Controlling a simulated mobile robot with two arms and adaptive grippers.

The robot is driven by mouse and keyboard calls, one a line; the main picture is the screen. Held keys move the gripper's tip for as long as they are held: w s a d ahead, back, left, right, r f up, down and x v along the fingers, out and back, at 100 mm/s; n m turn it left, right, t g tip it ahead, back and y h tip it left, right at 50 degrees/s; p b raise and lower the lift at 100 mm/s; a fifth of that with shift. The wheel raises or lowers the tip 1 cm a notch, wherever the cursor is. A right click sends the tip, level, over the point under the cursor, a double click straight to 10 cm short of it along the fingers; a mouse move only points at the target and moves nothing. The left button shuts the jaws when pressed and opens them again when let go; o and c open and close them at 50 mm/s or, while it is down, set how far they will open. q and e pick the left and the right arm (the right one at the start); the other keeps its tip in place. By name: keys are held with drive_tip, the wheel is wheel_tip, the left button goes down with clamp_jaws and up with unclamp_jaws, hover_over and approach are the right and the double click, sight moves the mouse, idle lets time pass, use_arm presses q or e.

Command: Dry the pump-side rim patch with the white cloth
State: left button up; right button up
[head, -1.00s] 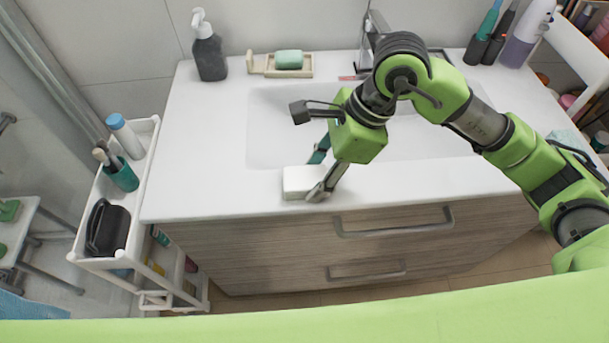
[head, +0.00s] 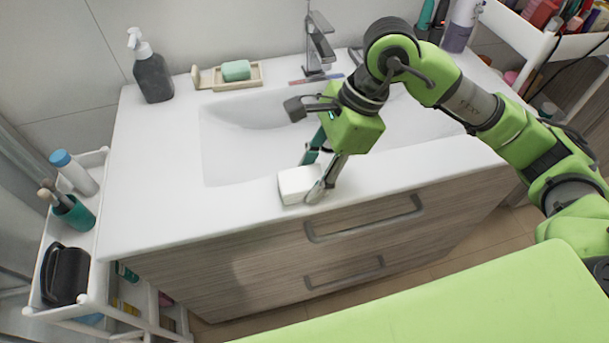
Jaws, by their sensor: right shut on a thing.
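The white cloth (head: 297,184) shows as a small white block at the front rim of the sink counter (head: 150,215), in front of the basin (head: 232,155). My right gripper (head: 317,180) is shut on its right side, with the fingers angled down to the counter. The cloth appears to rest on the rim. The dark pump bottle (head: 152,77) with a white head stands at the back left of the counter, well away from the cloth. I cannot make out a wet patch on the white rim. My left gripper is not in view.
A soap dish (head: 222,84) with green soap (head: 236,70) and the faucet (head: 319,45) stand behind the basin. A white cart (head: 88,235) with bottles and brushes stands at the left. The left part of the counter is clear.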

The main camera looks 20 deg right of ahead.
drive_tip(key=shift+r+p, duration=1.8)
drive_tip(key=shift+r, duration=1.75)
